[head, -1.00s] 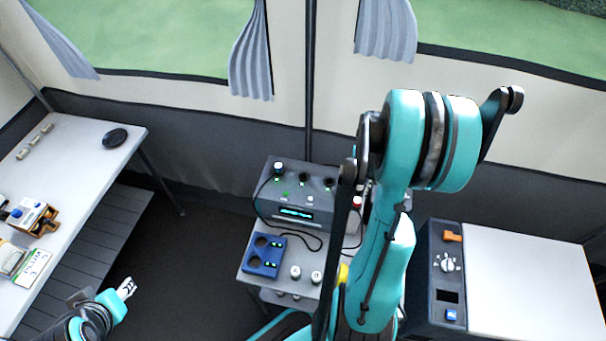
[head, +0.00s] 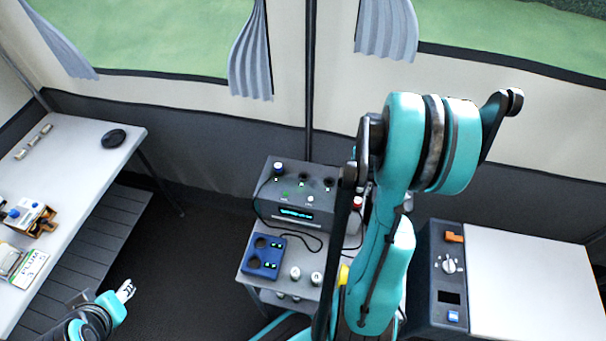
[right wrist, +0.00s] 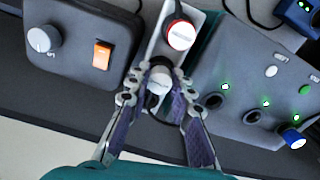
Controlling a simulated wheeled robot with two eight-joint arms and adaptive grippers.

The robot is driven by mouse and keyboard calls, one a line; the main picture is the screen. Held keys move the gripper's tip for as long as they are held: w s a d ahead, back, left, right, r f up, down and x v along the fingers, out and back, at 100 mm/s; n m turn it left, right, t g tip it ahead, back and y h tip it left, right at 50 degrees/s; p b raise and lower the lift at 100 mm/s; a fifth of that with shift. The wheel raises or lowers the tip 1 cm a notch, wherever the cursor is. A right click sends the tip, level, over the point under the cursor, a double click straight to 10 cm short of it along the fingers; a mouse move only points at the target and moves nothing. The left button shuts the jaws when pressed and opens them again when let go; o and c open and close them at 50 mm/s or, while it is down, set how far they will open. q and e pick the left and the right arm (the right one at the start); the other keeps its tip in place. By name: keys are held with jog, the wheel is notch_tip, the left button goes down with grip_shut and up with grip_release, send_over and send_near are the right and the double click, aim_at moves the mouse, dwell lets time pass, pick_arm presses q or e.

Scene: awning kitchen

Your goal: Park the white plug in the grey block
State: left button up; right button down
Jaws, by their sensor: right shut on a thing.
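My right gripper (right wrist: 159,76) is shut on the white plug (right wrist: 158,83), which stands between its fingertips in the right wrist view. The plug is over the near end of the light grey block (right wrist: 153,47). The fingers cover its lower part, so I cannot tell whether it sits in a hole or just above one. A red-ringed plug (right wrist: 180,34) stands in the block beside it. In the head view my right arm hides the gripper and most of the block. My left gripper (head: 126,290) is at the lower left, away from everything, too small to read.
A grey console (head: 290,210) with sockets and a blue-ringed plug (right wrist: 292,138) stands beside the block. A blue holder (head: 263,257) is on the same bench. A dark box with an orange switch (right wrist: 102,54) is on the other side. A white table (head: 90,150) stands left.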

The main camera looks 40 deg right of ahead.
aim_at(360, 185)
jog(key=shift+f, duration=0.15)
jog(key=c, duration=1)
grip_release()
jog(key=shift+r+p, duration=2.5)
jog(key=shift+r, duration=1.1)
